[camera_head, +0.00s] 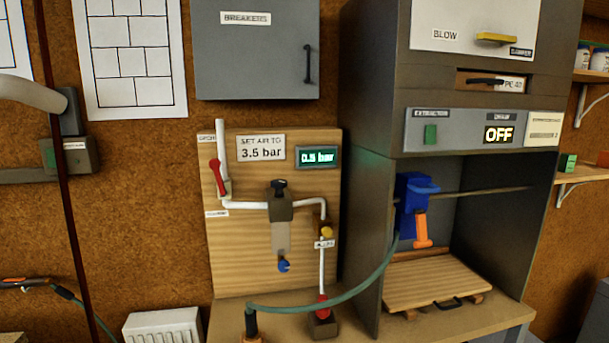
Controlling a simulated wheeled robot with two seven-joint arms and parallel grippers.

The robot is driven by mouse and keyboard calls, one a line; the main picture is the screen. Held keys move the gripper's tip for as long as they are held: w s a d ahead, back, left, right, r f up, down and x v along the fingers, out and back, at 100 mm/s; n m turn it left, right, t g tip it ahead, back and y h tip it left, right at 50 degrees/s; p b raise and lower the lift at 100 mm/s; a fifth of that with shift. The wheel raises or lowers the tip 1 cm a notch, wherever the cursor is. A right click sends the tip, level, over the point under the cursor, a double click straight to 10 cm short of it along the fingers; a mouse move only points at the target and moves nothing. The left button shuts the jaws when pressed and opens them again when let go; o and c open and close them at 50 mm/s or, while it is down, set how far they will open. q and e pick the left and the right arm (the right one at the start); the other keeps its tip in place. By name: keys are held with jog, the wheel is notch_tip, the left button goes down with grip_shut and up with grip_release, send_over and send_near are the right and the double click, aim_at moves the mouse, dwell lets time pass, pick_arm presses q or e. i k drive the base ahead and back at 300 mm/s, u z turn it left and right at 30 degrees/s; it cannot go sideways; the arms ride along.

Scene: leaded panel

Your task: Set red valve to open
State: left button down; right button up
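The red valve (217,175) is a red lever at the left of a wooden panel (240,265), on a white pipe. The lever stands nearly upright, its top leaning slightly left. A small label (206,138) sits above it and another (216,213) below; I cannot read either surely. A sign (261,149) says "SET AIR TO 3.5 bar". The green display (318,157) beside it seems to read 0.5 bar. A regulator (280,204) with a dark top knob sits on the pipe. I cannot make out either gripper in this view.
A bench cabinet (361,200) with a blue and orange tool (414,205) stands right of the panel. A grey breaker box (256,60) hangs above. The space before the red lever looks clear.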

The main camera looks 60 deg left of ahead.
aim_at(214, 164)
jog(key=z, duration=0.8)
jog(key=k, duration=1.1)
jog(key=u, duration=1.65)
